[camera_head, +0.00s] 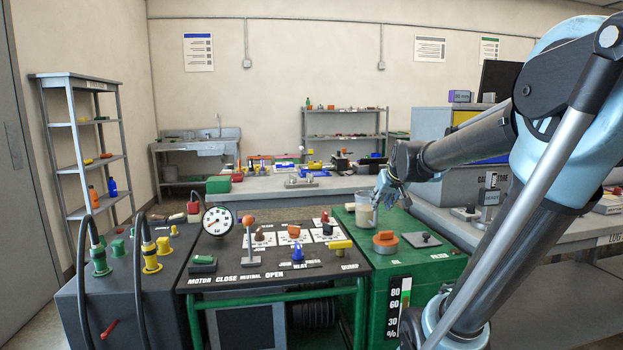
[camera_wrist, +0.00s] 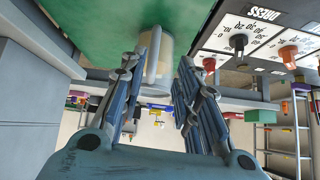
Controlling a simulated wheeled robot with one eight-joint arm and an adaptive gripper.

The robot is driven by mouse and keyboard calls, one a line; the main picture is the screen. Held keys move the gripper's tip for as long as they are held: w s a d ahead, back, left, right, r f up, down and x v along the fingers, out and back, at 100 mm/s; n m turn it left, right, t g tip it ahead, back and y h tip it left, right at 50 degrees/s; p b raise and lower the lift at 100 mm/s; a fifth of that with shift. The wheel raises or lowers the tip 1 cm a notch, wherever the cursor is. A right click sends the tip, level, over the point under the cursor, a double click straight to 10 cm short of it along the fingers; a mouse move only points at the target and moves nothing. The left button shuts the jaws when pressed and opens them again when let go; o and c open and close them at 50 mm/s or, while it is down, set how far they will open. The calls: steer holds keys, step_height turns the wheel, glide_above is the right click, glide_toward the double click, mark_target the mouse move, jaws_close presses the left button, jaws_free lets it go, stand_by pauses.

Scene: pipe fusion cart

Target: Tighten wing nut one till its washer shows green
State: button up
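I cannot make out wing nut one or its washer for sure in either view, and no green washer can be told. My gripper (camera_head: 383,190) is at the right in the head view, beside a clear jug (camera_head: 364,211) on the green cabinet. In the wrist view my gripper (camera_wrist: 157,66) has its two blue fingers well apart. The jug (camera_wrist: 160,46) shows with its handle in the gap between the fingertips. Nothing is visibly clamped, and I cannot tell whether a finger touches the jug.
The green cabinet (camera_head: 440,268) also carries an orange-topped round part (camera_head: 385,240) and a dark plate (camera_head: 421,239). Left of it is the control panel (camera_head: 225,268) with a gauge (camera_head: 218,221), levers and knobs. Black hoses (camera_head: 141,262) arch at the far left.

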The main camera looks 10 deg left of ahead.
steer(key=shift+n+t+y, duration=0.4)
steer(key=shift+n+y, duration=0.4)
steer(key=shift+y, duration=0.1)
steer(key=w+a+r, duration=0.1)
steer(key=w+a, duration=0.1)
steer(key=w, duration=0.2)
steer(key=w+a+r, duration=0.1)
steer(key=w, duration=0.3)
steer(key=w+a+r, duration=0.2)
steer(key=w, duration=0.2)
steer(key=shift+a+r, duration=0.1)
steer(key=shift+a, duration=0.2)
steer(key=w+a+r+n+y, duration=0.1)
steer(key=w+a, duration=0.2)
steer(key=w, duration=0.3)
steer(key=w+a+r, duration=0.1)
steer(key=w+a, duration=0.2)
steer(key=w, duration=0.2)
steer(key=n+t+y, duration=0.2)
glide_toward(310, 175)
steer(key=shift+y, duration=0.3)
steer(key=x, duration=0.7)
steer(key=d+x, duration=0.1)
steer(key=x, duration=0.3)
steer(key=shift+w+a, duration=0.1)
steer(key=shift+w, duration=0.45)
jaws_close()
